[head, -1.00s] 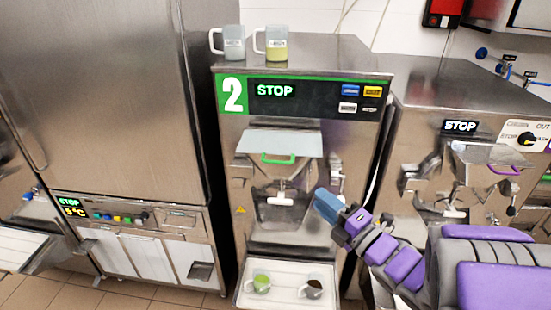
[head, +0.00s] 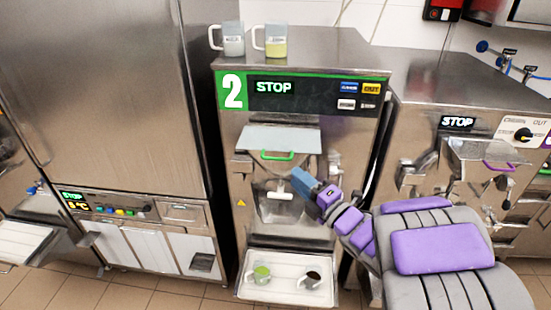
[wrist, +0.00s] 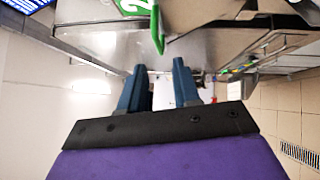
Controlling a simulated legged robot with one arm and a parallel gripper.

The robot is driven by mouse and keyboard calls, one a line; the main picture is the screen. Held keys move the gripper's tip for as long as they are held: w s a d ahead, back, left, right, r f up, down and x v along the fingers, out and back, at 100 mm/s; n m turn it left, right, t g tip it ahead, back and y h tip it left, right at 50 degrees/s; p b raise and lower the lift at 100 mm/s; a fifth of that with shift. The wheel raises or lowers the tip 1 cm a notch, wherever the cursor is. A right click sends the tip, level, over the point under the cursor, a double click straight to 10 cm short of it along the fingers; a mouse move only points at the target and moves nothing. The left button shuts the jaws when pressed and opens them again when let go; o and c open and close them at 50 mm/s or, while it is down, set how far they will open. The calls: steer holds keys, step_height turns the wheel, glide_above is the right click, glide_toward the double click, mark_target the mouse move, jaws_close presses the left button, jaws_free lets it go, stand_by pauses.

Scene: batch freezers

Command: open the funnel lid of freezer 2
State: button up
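Freezer 2 (head: 300,110) stands in the middle of the head view, with a green "2" panel and a STOP display. Its funnel lid (head: 278,138) is a pale flat plate, shut, with a green handle (head: 277,156) at its front edge. The green handle also shows in the wrist view (wrist: 157,30), above and just beyond my fingertips. My gripper (head: 298,184) is in front of the freezer, below and to the right of the handle and apart from it. In the wrist view my gripper (wrist: 160,72) has its two blue fingers apart with nothing between them.
Two jugs (head: 232,40) (head: 275,41) stand on top of freezer 2. A tray (head: 238,288) below holds a green cup and a dark-filled cup. Another freezer (head: 450,130) with a purple handle stands close on the right. A tall steel cabinet (head: 100,90) is on the left.

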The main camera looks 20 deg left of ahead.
mark_target(275, 159)
steer(key=x, duration=1)
steer(key=shift+r, duration=0.1)
jaws_close()
